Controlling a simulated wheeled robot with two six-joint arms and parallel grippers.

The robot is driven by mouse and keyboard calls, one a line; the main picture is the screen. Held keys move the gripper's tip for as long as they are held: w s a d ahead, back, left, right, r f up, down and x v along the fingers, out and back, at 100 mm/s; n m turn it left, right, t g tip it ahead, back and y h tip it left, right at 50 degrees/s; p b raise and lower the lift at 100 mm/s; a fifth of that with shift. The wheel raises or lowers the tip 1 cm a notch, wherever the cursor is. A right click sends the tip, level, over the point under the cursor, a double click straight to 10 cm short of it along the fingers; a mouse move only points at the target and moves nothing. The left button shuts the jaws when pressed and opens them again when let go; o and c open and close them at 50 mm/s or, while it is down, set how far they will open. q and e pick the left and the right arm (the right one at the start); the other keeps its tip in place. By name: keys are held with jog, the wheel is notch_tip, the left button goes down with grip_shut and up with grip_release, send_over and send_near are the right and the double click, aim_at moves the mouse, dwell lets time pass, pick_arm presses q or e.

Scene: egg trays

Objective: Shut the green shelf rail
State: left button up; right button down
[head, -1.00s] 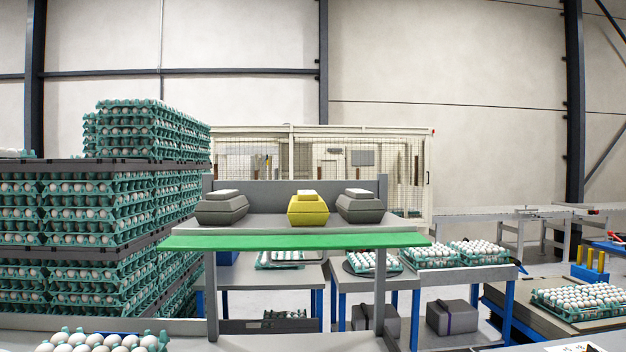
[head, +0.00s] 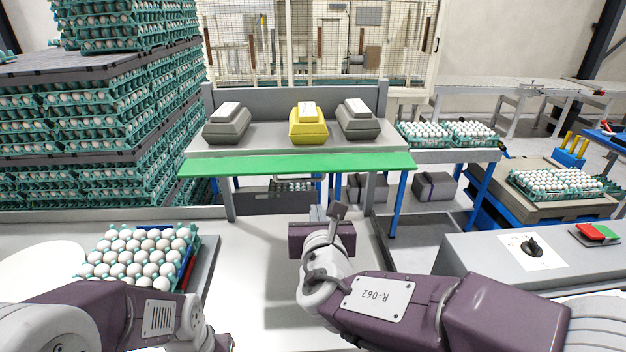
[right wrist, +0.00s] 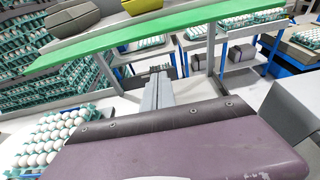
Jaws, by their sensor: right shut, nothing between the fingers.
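The green shelf rail (head: 300,164) is a long flat green board along the front edge of the grey shelf (head: 270,135). It also crosses the upper part of the right wrist view (right wrist: 140,36). It juts out toward me, lower than the shelf top. My right gripper (head: 318,212) is below and in front of the rail, apart from it, and points away from me. In the right wrist view its grey fingers (right wrist: 158,88) are together with nothing between them. My left arm shows at the lower left; its gripper is out of sight.
Two grey cartons (head: 228,125) (head: 358,120) and a yellow carton (head: 308,125) stand on the shelf. A tray of eggs (head: 88,268) lies on the table at left. Tall egg stacks (head: 100,120) stand behind it. A grey control box (head: 470,265) is at right.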

send_near(312, 179)
jog(key=w+f, duration=0.5)
jog(key=w, duration=0.1)
notch_tip(312, 179, up, 3)
jog(key=p, duration=0.3)
jog(key=shift+r, duration=0.15)
jog(key=shift+s+r, duration=0.35)
jog(key=shift+r, duration=0.15)
jog(key=shift+w, duration=0.15)
